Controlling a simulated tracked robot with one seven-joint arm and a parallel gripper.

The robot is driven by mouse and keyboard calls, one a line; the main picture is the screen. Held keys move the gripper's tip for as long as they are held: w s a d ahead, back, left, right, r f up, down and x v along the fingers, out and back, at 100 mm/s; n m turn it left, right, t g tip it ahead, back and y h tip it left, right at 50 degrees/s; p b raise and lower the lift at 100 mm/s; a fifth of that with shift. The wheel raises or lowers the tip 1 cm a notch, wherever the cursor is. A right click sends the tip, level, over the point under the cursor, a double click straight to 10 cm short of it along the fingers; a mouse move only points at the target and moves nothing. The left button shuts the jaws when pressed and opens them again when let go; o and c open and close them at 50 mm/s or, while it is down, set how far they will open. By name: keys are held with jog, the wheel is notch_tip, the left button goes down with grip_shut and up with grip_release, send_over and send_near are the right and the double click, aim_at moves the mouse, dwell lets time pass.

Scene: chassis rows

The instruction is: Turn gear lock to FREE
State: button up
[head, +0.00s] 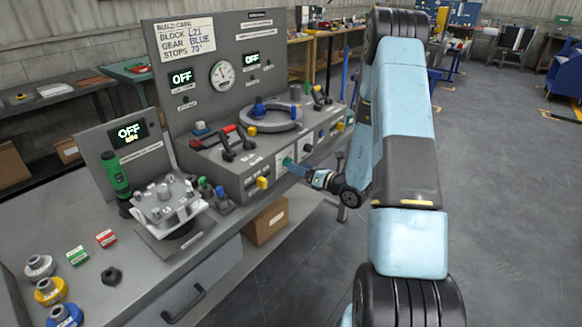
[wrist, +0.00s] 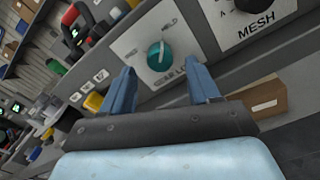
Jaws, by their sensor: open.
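The gear lock is a round teal knob (wrist: 160,56) on a pale square plate (wrist: 140,40) on the front face of the grey console. A word that looks like HELD stands at the plate's upper right; the lettering at the left and below is hard to read. Which mark the knob points to I cannot tell for sure. My gripper (wrist: 163,74) is open, with one blue finger on each side below the knob, apart from it and holding nothing.
A black knob labelled MESH (wrist: 252,3) is at the upper right. A yellow knob (wrist: 93,102) sits left of my fingers. A cardboard box (head: 268,222) stands under the console. A ring fixture (head: 270,120) and red-handled clamps (head: 233,138) are on top.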

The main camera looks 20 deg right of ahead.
jog(key=shift+x, duration=1.55)
jog(key=shift+c, duration=0.3)
jog(key=c, duration=0.9)
jog(key=shift+a, duration=0.6)
jog(key=shift+c, duration=0.2)
jog(key=shift+d, duration=0.3)
jog(key=shift+c, duration=0.2)
jog(key=n, duration=1.7)
jog(key=shift+s+d+f+n, duration=0.15)
jog(key=shift+n, duration=0.25)
